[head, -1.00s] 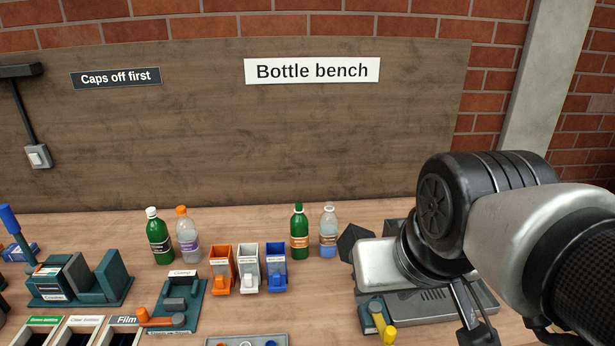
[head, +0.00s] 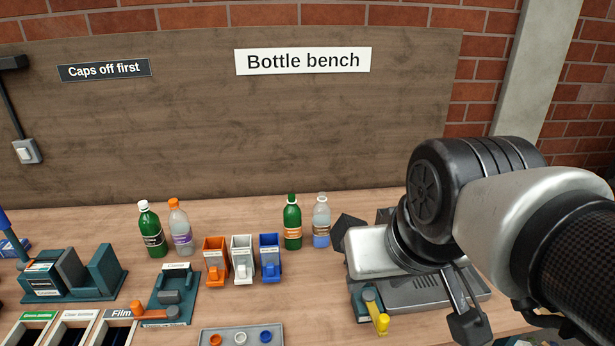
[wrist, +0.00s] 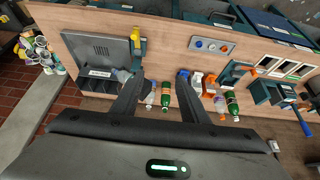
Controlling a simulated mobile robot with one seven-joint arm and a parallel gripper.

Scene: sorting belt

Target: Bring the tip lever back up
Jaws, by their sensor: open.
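A small lever with a yellow grip (head: 381,322) sits on a teal base at the front left corner of a grey vented machine (head: 425,288). Its grip points toward the front of the bench and looks low. No readable label confirms that this is the tip lever. The lever also shows in the wrist view (wrist: 136,40), beyond my left finger and apart from it. My gripper (wrist: 161,76) is open and empty, its two fingers spread above the bench. In the head view my arm hides much of the machine.
An orange-handled lever unit (head: 172,296), small orange, white and blue bins (head: 242,260) and several bottles (head: 292,222) stand left of the machine. A grey cap tray (head: 240,334) lies at the front. Bare bench (head: 320,290) lies between bins and machine.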

